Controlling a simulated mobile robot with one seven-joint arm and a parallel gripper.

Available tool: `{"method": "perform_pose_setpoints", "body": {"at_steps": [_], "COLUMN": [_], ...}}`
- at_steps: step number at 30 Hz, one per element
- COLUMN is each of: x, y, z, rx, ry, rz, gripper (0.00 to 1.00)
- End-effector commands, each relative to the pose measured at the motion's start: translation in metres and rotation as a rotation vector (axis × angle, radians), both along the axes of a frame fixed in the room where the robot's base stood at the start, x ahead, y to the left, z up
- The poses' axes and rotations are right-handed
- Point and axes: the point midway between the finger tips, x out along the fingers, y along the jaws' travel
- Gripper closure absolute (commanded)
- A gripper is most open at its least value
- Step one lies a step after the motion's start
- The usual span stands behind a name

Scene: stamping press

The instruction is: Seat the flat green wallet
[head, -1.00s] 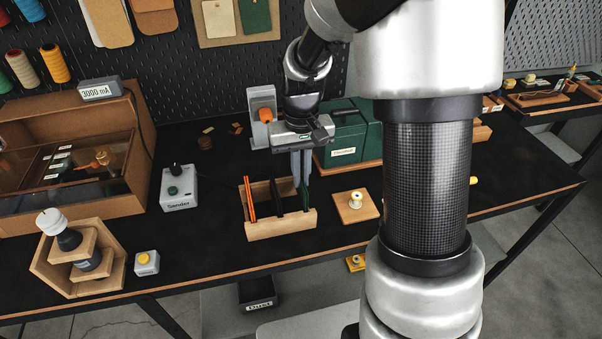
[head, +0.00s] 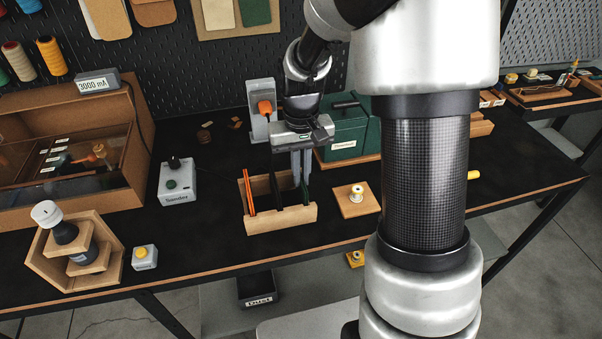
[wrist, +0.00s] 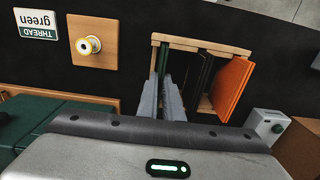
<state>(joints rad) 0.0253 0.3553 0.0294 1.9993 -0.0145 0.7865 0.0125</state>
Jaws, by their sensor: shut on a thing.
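A wooden rack (head: 283,222) stands on the black bench and also shows in the wrist view (wrist: 207,48). My gripper (head: 302,183) is over its right end in the head view, fingers pointing down. The fingers (wrist: 163,88) are shut on the flat green wallet (head: 307,197), a thin dark green edge upright at the rack's right end. The fingers hide much of it, and I cannot tell whether it touches the rack's floor. An orange wallet (head: 249,194) stands at the left end of the rack and a black one (head: 278,192) near the middle.
A green box (head: 345,138) stands close behind and right of my gripper. A grey stand with an orange part (head: 264,108) is behind the rack. A wooden plate with a spool (head: 357,197) lies to the right. A grey switch box (head: 177,183) stands left, with clear bench between.

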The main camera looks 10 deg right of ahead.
Motion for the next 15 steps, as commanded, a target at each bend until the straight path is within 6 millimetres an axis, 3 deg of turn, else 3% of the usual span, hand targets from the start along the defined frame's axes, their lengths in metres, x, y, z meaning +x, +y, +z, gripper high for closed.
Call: {"method": "perform_pose_setpoints", "body": {"at_steps": [1,2,5,15], "x": [-0.0003,-0.0003,-0.0003,0.0000], "y": [0.0000,0.0000,0.0000,0.0000], "z": [-0.0007,-0.0007,-0.0007,0.0025], "rx": [0.000,0.000,0.000,0.000], "ry": [0.001,0.001,0.001,0.000], "rz": [0.000,0.000,0.000,0.000], "gripper": [1.00,0.89,0.72,0.72]}}
